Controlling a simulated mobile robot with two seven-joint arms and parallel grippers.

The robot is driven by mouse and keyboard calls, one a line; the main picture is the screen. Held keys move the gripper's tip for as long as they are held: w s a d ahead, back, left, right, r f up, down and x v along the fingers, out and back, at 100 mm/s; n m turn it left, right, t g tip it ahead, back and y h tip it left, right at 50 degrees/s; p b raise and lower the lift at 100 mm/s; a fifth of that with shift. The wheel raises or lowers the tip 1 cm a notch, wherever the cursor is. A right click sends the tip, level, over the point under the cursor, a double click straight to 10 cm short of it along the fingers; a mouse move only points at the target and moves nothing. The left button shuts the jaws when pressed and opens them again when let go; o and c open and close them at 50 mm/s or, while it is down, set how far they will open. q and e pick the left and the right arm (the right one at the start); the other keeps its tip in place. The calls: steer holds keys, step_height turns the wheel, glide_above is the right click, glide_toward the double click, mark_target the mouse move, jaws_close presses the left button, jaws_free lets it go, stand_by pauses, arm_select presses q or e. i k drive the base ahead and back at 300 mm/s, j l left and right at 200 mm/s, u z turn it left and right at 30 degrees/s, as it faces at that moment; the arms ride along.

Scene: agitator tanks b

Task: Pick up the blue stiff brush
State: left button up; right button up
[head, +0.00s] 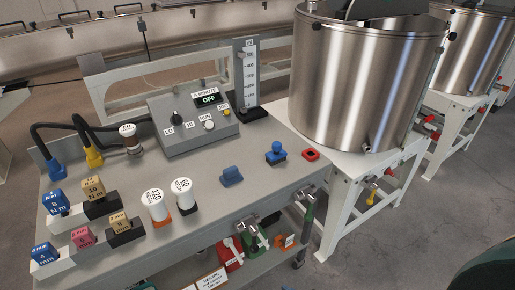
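Two small blue items stand on the grey bench top. One is a low, rounded blue block (232,177) near the middle of the front part. The other is a brighter blue piece with a raised knob-like top (276,153), farther right and a little behind it. Either could be the blue stiff brush; bristles are too small to make out, so I cannot tell which. Both stand free with nothing holding them. Neither of my grippers shows in the head view.
White jars (153,204) and labelled blocks (94,188) crowd the left. A control box (192,124) stands behind. A steel tank (365,85) stands at right. Bench space around the blue pieces is mostly clear.

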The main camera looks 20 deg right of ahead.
mark_target(278, 154)
steer(key=l+u, duration=0.35)
steer(key=l, duration=0.15)
steer(key=l+u, duration=0.35)
steer(key=l, duration=0.2)
steer(key=i, duration=0.05)
